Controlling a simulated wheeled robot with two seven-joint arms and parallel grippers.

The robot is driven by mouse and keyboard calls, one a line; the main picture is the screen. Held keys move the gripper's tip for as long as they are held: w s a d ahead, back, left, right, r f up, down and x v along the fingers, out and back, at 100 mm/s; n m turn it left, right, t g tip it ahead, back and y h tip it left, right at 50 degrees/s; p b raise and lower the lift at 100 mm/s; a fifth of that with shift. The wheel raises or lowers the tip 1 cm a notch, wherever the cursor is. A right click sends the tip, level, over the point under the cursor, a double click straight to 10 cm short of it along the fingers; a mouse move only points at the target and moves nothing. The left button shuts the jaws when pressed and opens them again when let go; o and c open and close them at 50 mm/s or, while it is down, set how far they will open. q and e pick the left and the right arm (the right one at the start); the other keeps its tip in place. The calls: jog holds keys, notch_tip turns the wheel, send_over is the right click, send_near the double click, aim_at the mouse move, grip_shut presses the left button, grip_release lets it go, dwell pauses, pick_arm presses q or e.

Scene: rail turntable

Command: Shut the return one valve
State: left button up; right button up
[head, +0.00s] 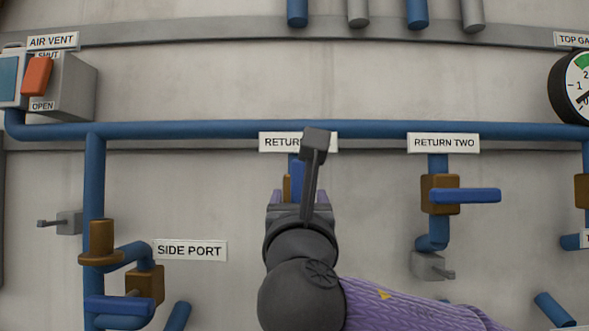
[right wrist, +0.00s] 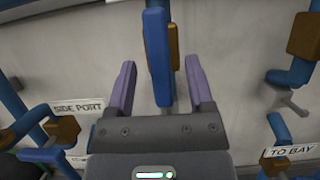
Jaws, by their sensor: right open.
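The return one valve has a blue lever (head: 298,176) and a brass-coloured body (head: 287,188). It sits below a label partly covered by my right arm, of which only "RETUR" reads. My right gripper (head: 296,197) is at this valve and hides most of it in the head view. In the right wrist view the gripper (right wrist: 160,64) is open, with one purple finger on each side of the blue lever (right wrist: 156,50). The lever stands lengthwise between the fingers, with the brass body (right wrist: 173,45) behind it. I cannot tell whether a finger touches it. My left gripper is not in view.
The return two valve (head: 440,195) is to the right, its blue lever lying across its pipe. A blue header pipe (head: 220,130) runs above. The side port valve (head: 145,285) is lower left, the air vent box (head: 70,85) upper left, a gauge (head: 575,87) upper right.

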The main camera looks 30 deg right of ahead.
aim_at(300, 190)
jog(key=p+x, duration=0.1)
jog(key=x, duration=0.2)
jog(key=shift+r, duration=0.2)
jog(key=shift+w+d, duration=0.1)
jog(key=shift+w, duration=0.2)
jog(key=shift+f, duration=0.1)
grip_shut()
